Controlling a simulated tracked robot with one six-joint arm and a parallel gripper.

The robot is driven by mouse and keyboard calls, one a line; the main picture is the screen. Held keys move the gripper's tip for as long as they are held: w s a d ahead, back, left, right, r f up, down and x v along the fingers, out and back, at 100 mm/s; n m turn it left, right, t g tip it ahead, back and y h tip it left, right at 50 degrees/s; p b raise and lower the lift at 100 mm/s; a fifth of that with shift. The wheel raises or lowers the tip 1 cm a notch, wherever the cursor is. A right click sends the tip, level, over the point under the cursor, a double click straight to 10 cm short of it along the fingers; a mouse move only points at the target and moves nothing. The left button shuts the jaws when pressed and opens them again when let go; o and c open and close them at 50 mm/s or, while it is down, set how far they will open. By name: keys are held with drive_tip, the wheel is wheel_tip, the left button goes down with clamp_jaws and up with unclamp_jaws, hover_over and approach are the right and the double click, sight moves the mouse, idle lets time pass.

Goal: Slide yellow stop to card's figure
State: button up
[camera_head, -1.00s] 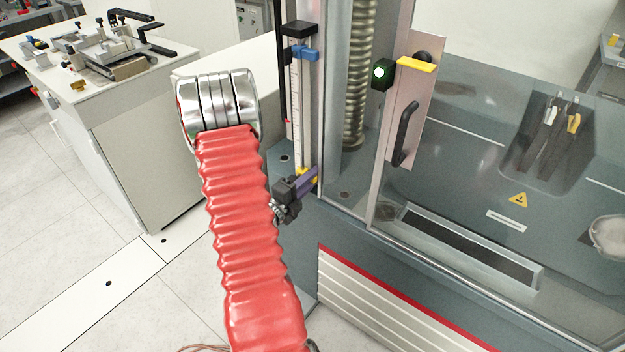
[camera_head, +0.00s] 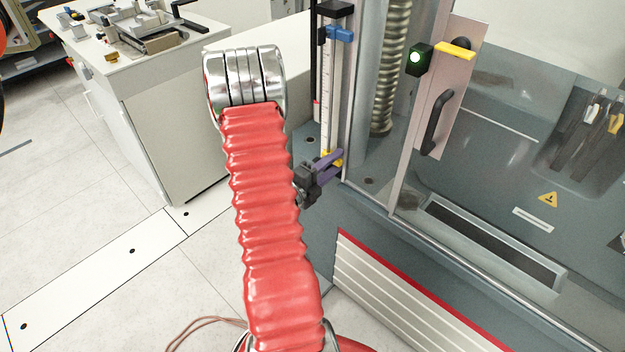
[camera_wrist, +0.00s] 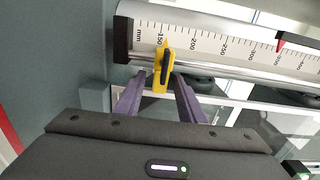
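The yellow stop (camera_wrist: 160,80), with a black knob on it, sits on the ruled rail (camera_wrist: 215,44) near the 150 label in the wrist view. In the head view it shows low on the upright rail (camera_head: 332,158). My gripper (camera_wrist: 160,76) has its two purple fingers apart, one on each side of the stop. A gap shows beside the stop; contact cannot be told. In the head view my gripper (camera_head: 334,162) is at the rail's lower end. No card with a readable figure is in view.
A blue stop (camera_head: 339,34) sits high on the same rail, and a red pointer (camera_wrist: 281,42) shows by the scale. The glass door with a black handle (camera_head: 437,122) stands to the right. A white bench (camera_head: 150,110) is at the left; the floor before it is clear.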

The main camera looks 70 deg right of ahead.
drive_tip(key=v, duration=1.2)
drive_tip(key=shift+a, duration=0.15)
drive_tip(key=shift+w, duration=0.1)
idle(0.5)
